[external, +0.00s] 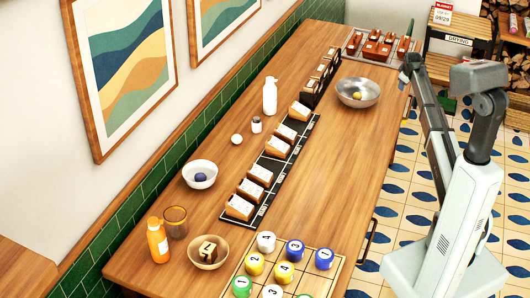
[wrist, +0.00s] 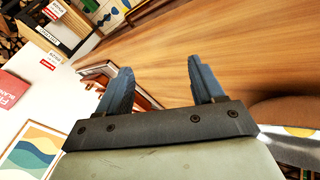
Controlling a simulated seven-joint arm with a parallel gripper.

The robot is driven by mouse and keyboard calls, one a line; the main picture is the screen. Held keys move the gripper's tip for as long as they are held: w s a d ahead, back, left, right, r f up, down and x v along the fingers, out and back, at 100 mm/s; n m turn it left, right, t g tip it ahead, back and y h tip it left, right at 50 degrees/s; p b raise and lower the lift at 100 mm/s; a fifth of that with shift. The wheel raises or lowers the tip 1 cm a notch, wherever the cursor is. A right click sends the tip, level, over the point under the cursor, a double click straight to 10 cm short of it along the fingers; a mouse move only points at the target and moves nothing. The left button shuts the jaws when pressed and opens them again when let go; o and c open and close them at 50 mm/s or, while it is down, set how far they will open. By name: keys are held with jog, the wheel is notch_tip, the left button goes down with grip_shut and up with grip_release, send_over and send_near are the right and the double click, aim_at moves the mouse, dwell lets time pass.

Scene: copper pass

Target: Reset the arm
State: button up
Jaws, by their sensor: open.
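My gripper (wrist: 161,84) is open and empty in the wrist view, with its two dark fingers apart and nothing between them. In the external view my gripper (external: 404,76) hangs at the end of my arm near the far right edge of the wooden table (external: 330,190). It is close to the tray of reddish-brown blocks (external: 380,47), and I cannot tell its exact height. The wrist view is tilted and shows the table's wood at the upper right.
A metal bowl (external: 357,92) with a yellow ball stands left of my gripper. A black strip (external: 276,165) with several wooden card holders runs along the table. A white bottle (external: 270,96) stands near the wall.

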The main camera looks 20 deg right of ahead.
jog(key=s+d+f+m+g+h, duration=0.1)
jog(key=s+d+f, duration=0.4)
jog(key=s+d, duration=0.35)
jog(key=s+d+f+m+h, duration=0.1)
jog(key=s+d+f, duration=0.3)
jog(key=s+d, duration=0.45)
jog(key=s+a+f+m+g+y, duration=0.15)
jog(key=s+a+f, duration=0.35)
jog(key=a+f, duration=1.1)
jog(key=s+a+f+g+y, duration=0.3)
jog(key=s+a+f, duration=0.1)
jog(key=a+f, duration=1.15)
jog(key=s+a+f+g, duration=0.2)
jog(key=s+a+f, duration=0.2)
jog(key=s+a, duration=0.3)
jog(key=s+a+f+g+y, duration=0.1)
jog(key=s+a+f, duration=0.3)
jog(key=s, duration=1.2)
jog(key=s+a+f+m+g, duration=0.1)
jog(key=s+a+f+g, duration=0.3)
jog(key=s+a, duration=0.7)
jog(key=shift+s+a+f, duration=0.3)
jog(key=shift+s+f, duration=0.15)
jog(key=shift+f, duration=0.05)
jog(key=shift+y, duration=0.25)
